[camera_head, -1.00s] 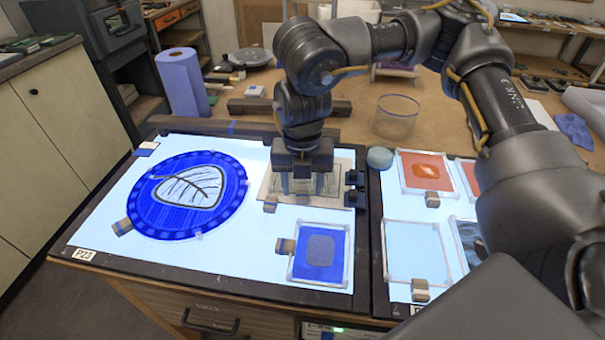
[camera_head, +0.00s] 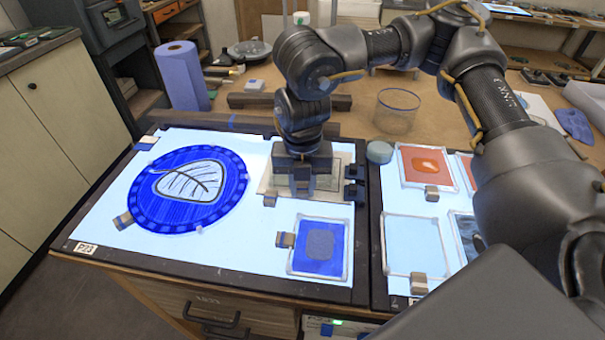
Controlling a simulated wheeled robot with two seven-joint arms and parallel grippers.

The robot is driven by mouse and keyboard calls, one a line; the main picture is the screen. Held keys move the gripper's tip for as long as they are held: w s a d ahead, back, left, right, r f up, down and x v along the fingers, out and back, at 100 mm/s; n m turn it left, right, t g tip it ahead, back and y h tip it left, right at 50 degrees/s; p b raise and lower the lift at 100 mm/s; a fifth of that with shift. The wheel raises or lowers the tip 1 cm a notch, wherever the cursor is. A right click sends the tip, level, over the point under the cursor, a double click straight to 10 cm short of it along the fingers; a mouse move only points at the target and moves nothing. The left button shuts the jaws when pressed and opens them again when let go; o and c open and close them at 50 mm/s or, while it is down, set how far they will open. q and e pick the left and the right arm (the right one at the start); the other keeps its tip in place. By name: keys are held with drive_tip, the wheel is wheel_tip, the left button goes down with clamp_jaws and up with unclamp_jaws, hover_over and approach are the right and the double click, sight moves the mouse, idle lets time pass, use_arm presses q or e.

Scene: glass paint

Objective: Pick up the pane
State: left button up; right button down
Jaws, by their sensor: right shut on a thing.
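A pale, greyish rectangular pane (camera_head: 343,178) lies at the back right of the left lit panel, with a small tan block (camera_head: 270,200) at its front left corner. My right gripper (camera_head: 302,188) points straight down over the pane's middle. Its fingers are close together and shut on a part of the pane, but the gripper hides the point of contact. The pane looks flat, and I cannot tell whether it is clear of the panel. My left gripper is not in view.
A round blue pane with a leaf drawing (camera_head: 190,215) lies to the left. A square blue pane (camera_head: 335,232) lies in front. A red pane (camera_head: 415,150) and a clear pane (camera_head: 412,240) lie to the right. A glass jar (camera_head: 397,112) and blue roll (camera_head: 182,80) stand behind.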

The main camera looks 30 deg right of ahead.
drive_tip(key=shift+r, duration=0.5)
wheel_tip(320, 180, up, 2)
drive_tip(key=shift+s+a+r+b, duration=0.1)
drive_tip(key=shift+r+b, duration=0.15)
drive_tip(key=shift+b, duration=0.35)
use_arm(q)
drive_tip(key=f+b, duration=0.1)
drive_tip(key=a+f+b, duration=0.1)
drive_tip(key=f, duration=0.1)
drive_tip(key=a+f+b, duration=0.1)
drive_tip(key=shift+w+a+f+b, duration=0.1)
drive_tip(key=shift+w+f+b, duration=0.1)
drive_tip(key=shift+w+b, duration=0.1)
use_arm(e)
drive_tip(key=s+a+r, duration=0.6)
drive_tip(key=s+r, duration=0.3)
drive_tip(key=s, duration=0.3)
drive_tip(key=shift+s+a+r, duration=0.15)
drive_tip(key=shift+s+r, duration=0.05)
drive_tip(key=shift+r, duration=0.05)
